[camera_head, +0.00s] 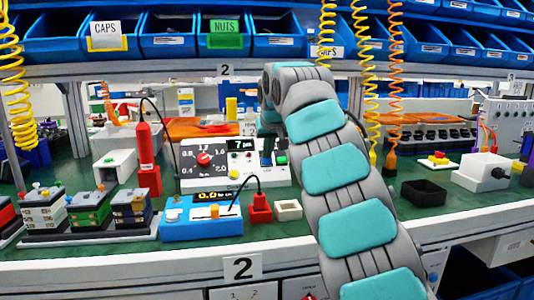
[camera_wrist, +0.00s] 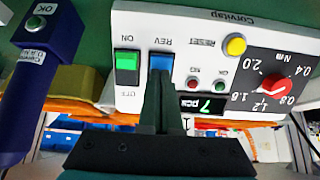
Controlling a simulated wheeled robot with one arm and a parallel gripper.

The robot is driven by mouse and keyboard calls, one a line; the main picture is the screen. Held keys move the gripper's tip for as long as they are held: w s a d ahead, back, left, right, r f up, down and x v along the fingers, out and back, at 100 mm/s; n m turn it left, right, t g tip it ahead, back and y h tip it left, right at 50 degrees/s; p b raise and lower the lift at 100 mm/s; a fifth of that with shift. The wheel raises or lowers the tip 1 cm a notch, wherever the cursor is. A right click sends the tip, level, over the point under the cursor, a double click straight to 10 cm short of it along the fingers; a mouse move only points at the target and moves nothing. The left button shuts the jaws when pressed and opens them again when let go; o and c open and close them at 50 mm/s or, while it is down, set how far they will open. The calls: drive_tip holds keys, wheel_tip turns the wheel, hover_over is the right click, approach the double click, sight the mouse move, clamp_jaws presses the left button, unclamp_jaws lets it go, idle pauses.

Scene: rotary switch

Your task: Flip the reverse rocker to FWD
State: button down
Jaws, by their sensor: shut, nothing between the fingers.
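The white Conytap controller (camera_head: 228,183) stands on the bench in the head view. It fills the upper right of the wrist view (camera_wrist: 210,20), upside down. Its blue rocker (camera_wrist: 162,62) has the label REV at one end. The other end and any FWD label are hidden behind my gripper. My gripper (camera_wrist: 160,84) is shut and empty, its fingertips overlapping the rocker in the picture. I cannot tell whether they touch it, or which way the rocker is tilted. In the head view my arm largely hides the gripper.
A green ON/OFF switch (camera_wrist: 126,66) sits close beside the rocker. The yellow RESET button (camera_wrist: 235,45) and red torque knob (camera_wrist: 275,88) are on the same panel. In the head view, a blue device (camera_head: 200,228) and a red block (camera_head: 259,208) stand in front of the controller.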

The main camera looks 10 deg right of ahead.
drive_tip(key=shift+s, duration=0.1)
idle(0.3)
drive_tip(key=w+r+p+v, duration=0.1)
drive_tip(key=p+v, duration=0.3)
drive_tip(key=v, duration=0.9)
drive_tip(key=shift+w+r, duration=0.45)
drive_tip(key=shift+r, duration=0.15)
